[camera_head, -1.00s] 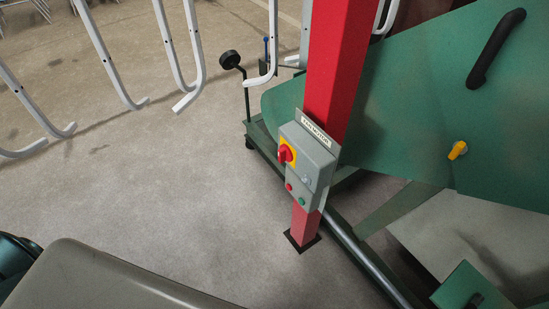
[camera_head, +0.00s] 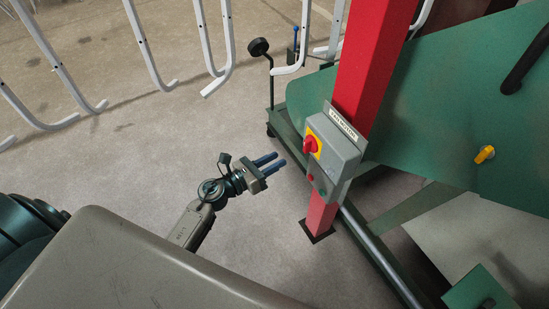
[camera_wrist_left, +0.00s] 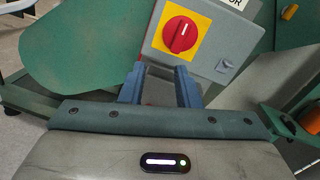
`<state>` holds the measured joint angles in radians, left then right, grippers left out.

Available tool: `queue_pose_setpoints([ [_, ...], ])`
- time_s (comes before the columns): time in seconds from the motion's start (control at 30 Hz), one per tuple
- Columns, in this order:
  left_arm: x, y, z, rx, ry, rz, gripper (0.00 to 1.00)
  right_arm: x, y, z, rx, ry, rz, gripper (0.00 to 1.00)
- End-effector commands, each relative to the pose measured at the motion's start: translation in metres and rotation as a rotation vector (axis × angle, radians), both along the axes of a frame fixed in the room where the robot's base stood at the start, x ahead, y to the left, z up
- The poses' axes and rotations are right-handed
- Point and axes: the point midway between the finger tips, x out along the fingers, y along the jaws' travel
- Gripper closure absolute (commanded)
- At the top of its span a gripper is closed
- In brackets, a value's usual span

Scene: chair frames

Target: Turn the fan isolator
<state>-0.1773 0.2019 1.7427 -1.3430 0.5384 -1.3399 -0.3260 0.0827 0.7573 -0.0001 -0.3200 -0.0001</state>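The fan isolator is a red rotary knob (camera_head: 311,145) on a yellow plate, on a grey control box (camera_head: 338,158) fixed to a red post (camera_head: 370,70). A label reading "FAN MOTOR" is on top of the box. My left gripper (camera_head: 275,165) is left of the box, pointing toward it, apart from the knob, with its two blue fingers spread and nothing between them. In the left wrist view the red knob (camera_wrist_left: 181,34) is beyond and above the fingertips (camera_wrist_left: 160,75), its white mark pointing up. My right gripper is out of view.
Green machinery (camera_head: 440,120) with a yellow handle (camera_head: 484,155) stands behind and right of the post. White hanging hooks (camera_head: 220,50) line the back. A black round-topped lever (camera_head: 258,47) stands behind the box.

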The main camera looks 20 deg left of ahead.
Motion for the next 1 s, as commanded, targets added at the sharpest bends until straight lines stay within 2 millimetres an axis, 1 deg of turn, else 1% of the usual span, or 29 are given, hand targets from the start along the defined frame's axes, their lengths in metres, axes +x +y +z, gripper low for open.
queue_pose_setpoints([
  [0.03, -0.001, -0.007, 0.013, 0.081, -0.058, -0.037, 0.71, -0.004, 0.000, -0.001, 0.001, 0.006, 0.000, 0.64],
  [0.1, -0.003, -0.012, 0.022, 0.160, -0.109, -0.072, 0.71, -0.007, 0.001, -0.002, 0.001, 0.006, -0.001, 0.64],
  [0.2, -0.002, -0.017, 0.027, 0.206, -0.138, -0.090, 0.71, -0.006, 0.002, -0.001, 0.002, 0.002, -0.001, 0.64],
  [0.27, 0.001, -0.019, 0.027, 0.209, -0.141, -0.091, 0.71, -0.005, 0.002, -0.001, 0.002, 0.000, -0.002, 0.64],
  [0.43, 0.016, -0.031, 0.029, 0.204, -0.139, -0.089, 0.71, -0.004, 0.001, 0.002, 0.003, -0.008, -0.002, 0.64],
  [0.53, 0.028, -0.040, 0.028, 0.202, -0.138, -0.089, 0.71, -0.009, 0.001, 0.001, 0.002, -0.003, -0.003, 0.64],
  [0.63, 0.038, -0.048, 0.027, 0.202, -0.137, -0.089, 0.71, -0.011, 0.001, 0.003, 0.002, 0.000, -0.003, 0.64],
  [0.7, 0.044, -0.053, 0.026, 0.203, -0.137, -0.089, 0.71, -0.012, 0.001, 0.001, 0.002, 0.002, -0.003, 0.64],
  [0.83, 0.053, -0.060, 0.026, 0.202, -0.137, -0.089, 0.71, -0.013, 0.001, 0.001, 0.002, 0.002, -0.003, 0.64],
  [1.0, 0.059, -0.064, 0.025, 0.203, -0.135, -0.088, 0.71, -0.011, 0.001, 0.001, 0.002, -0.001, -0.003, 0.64],
])
